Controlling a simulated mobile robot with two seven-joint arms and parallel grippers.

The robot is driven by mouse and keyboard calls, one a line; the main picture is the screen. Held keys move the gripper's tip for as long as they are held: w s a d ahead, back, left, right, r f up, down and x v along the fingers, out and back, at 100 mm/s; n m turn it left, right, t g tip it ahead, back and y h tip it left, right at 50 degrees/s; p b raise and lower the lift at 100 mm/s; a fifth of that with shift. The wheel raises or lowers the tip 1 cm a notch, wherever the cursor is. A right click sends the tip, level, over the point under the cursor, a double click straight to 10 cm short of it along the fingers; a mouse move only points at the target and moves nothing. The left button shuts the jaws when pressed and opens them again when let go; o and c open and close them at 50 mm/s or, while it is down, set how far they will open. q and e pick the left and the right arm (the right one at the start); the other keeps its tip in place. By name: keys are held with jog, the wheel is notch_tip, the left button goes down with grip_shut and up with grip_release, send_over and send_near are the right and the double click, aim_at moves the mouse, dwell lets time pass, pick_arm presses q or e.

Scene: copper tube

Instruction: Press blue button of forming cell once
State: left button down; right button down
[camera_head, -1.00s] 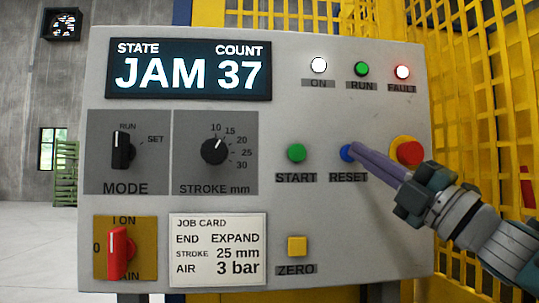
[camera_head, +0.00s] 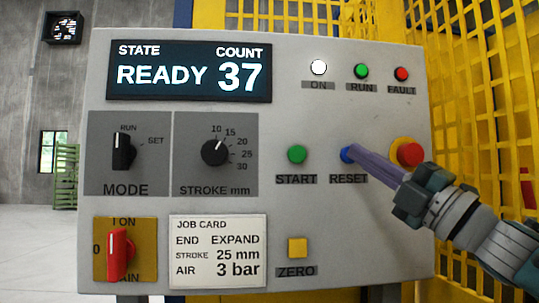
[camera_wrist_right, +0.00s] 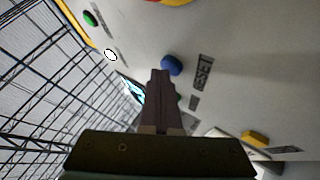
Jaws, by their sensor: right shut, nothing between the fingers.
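The blue RESET button (camera_head: 347,154) sits on the grey control panel (camera_head: 330,225), between the green START button (camera_head: 297,154) and the red stop button on a yellow base (camera_head: 410,153). My right gripper (camera_head: 355,151) is shut and empty, its fingertips at the blue button in the head view. In the right wrist view the blue button (camera_wrist_right: 172,65) shows just beyond and beside the shut fingertips (camera_wrist_right: 160,73); I cannot tell whether they touch. The display (camera_head: 188,72) reads READY, COUNT 37. My left gripper is not in view.
The ON lamp (camera_head: 319,67) is lit white; the RUN lamp (camera_head: 361,71) is green and the FAULT lamp (camera_head: 401,74) red. A yellow ZERO button (camera_head: 297,248), mode switch (camera_head: 124,151), stroke knob (camera_head: 215,151) and red switch (camera_head: 119,252) share the panel. Yellow mesh (camera_head: 480,90) stands at right.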

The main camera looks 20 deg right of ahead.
jog(key=shift+s+a, duration=0.15)
jog(key=shift+s, duration=0.45)
jog(key=shift+s+r+p, duration=0.1)
jog(key=shift+p, duration=0.25)
jog(key=s+p, duration=0.1)
jog(key=s, duration=0.1)
jog(key=s+a+p, duration=0.1)
jog(key=s, duration=0.1)
jog(key=shift+s, duration=0.35)
